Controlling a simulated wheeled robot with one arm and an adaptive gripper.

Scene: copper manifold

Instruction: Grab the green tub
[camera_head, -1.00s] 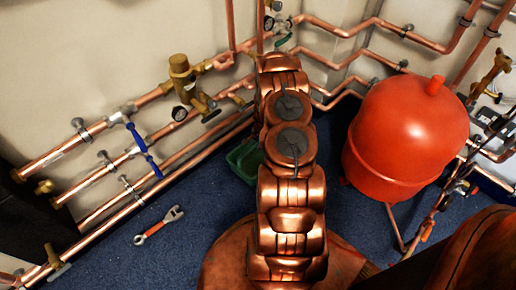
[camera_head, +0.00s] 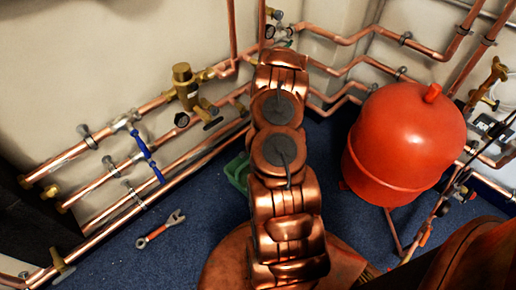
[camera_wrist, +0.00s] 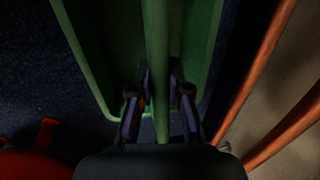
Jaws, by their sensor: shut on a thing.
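The green tub (camera_head: 238,171) shows in the head view as a small part of its rim and side, just left of my arm, which hides the rest. In the wrist view the green tub (camera_wrist: 95,50) fills the upper middle, with a green bar running down its centre. My gripper (camera_wrist: 159,92) is shut on that bar, one finger on each side of it. In the head view my gripper is hidden behind my arm.
A red tank (camera_head: 405,145) stands right of my arm. Copper pipes (camera_head: 105,165) with valves run along the left wall. A wrench (camera_head: 160,230) lies on the blue floor (camera_head: 195,200) at the left. The floor around the wrench is clear.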

